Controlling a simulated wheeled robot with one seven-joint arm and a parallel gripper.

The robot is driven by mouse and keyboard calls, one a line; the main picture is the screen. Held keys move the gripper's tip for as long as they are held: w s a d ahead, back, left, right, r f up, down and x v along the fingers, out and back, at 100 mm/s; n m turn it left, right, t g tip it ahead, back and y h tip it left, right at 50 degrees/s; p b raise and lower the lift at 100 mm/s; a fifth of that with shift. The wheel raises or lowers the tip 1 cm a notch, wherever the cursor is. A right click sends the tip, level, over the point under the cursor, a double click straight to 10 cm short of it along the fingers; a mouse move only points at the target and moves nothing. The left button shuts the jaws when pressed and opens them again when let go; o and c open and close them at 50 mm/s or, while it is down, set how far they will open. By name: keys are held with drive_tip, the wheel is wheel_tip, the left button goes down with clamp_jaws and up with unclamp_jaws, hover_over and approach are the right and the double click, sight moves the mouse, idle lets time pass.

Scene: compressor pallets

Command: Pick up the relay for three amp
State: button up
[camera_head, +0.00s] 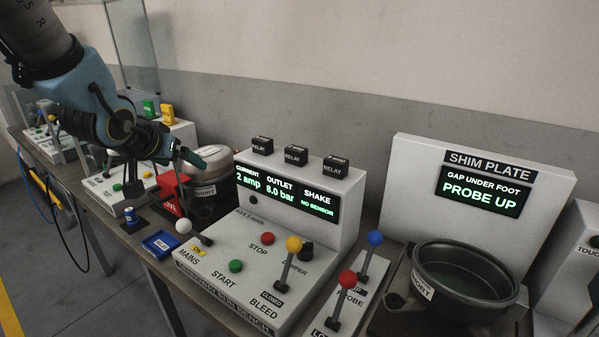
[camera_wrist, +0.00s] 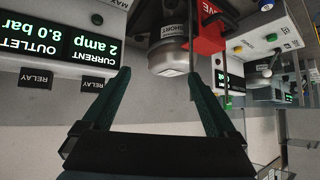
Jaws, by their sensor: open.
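Three black blocks marked RELAY stand in a row on top of the run bench console: a left relay (camera_head: 262,145), a middle relay (camera_head: 296,155) and a right relay (camera_head: 335,167). No amp rating is readable on them. The console display (camera_head: 287,193) reads current 2 amp, outlet 8.0 bar, shake no sensor. My gripper (camera_head: 190,157) is open and empty, left of the relays, near the grey SHORT canister (camera_head: 208,189). In the upside-down wrist view, two relays (camera_wrist: 37,78) (camera_wrist: 94,84) show left of my open gripper (camera_wrist: 158,76).
A red block (camera_head: 172,192) stands beside the canister. Levers with coloured knobs (camera_head: 293,244) rise from the bench. A SHIM PLATE panel (camera_head: 410,190) and dark pot (camera_head: 465,275) are right.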

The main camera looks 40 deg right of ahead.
drive_tip(key=s+d+m+g+h+b, duration=0.2)
drive_tip(key=s+d+m+h, duration=0.15)
drive_tip(key=s+d, duration=0.45)
drive_tip(key=m+g+h, duration=0.2)
drive_tip(key=h, duration=0.1)
approach(293, 149)
drive_tip(key=s+x, duration=0.1)
drive_tip(key=x, duration=0.2)
drive_tip(key=shift+y, duration=0.25)
drive_tip(key=x, duration=0.4)
drive_tip(key=shift+w+d, duration=0.3)
drive_tip(key=shift+w, duration=0.15)
drive_tip(key=shift+t, duration=0.3)
drive_tip(key=shift+p+x, duration=1.3)
drive_tip(key=shift+x, duration=1.9)
drive_tip(key=shift+s+r, duration=0.1)
drive_tip(key=shift+s, duration=0.05)
drive_tip(key=shift+c, duration=0.3)
drive_tip(key=c, duration=1.4)
